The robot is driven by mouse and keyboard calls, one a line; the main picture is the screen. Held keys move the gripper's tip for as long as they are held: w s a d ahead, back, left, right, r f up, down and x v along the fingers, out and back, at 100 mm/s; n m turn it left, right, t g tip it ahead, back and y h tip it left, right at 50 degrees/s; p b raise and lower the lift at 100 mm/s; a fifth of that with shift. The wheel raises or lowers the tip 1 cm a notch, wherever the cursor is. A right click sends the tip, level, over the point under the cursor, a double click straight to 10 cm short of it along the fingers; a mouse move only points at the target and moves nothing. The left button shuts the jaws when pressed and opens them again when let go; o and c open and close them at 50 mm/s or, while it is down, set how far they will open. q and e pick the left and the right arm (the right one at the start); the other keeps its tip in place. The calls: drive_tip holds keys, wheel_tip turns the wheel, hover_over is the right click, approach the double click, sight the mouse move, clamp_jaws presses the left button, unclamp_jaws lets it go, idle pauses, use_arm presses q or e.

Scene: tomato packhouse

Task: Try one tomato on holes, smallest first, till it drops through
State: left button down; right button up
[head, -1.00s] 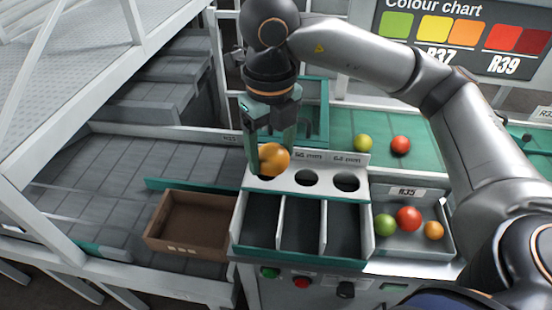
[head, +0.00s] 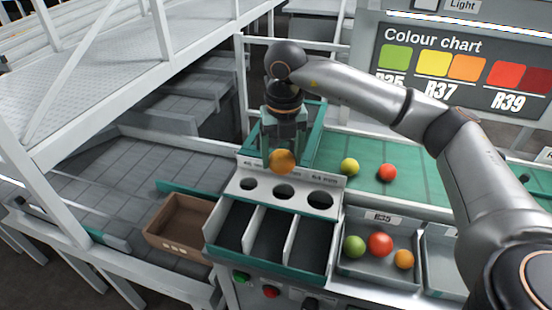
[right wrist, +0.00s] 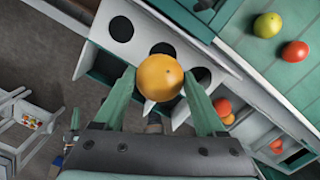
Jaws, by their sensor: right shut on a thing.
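My right gripper (head: 283,157) is shut on an orange tomato (head: 283,161) and holds it above the white sizing plate (head: 265,197). The plate has three round holes in a row: the left, smallest-looking hole (head: 248,184), the middle hole (head: 283,191) and the right hole (head: 320,199). In the head view the tomato hangs above the middle hole, clear of the plate. In the right wrist view the tomato (right wrist: 160,77) sits between the two green fingertips and partly covers the middle hole. My left gripper is not in view.
Three dark compartments lie below the plate, with a teal front rail (head: 262,266). A brown box (head: 158,238) stands to the left. The tray marked R35 (head: 350,270) holds several tomatoes. Two more tomatoes, yellow-green (head: 349,167) and red (head: 387,172), lie on the green belt (head: 420,185).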

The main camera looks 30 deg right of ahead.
drive_tip(key=shift+d+f, duration=0.25)
drive_tip(key=shift+d, duration=0.15)
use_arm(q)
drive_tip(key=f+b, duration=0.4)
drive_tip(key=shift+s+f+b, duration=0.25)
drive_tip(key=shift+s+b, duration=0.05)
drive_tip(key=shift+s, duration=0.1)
use_arm(e)
wheel_tip(320, 180, down, 6)
drive_tip(key=shift+f, duration=0.15)
drive_tip(key=o, duration=0.9)
drive_tip(key=shift+c, duration=0.2)
idle(0.8)
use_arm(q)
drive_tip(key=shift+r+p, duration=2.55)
use_arm(e)
drive_tip(key=shift+r, duration=3.55)
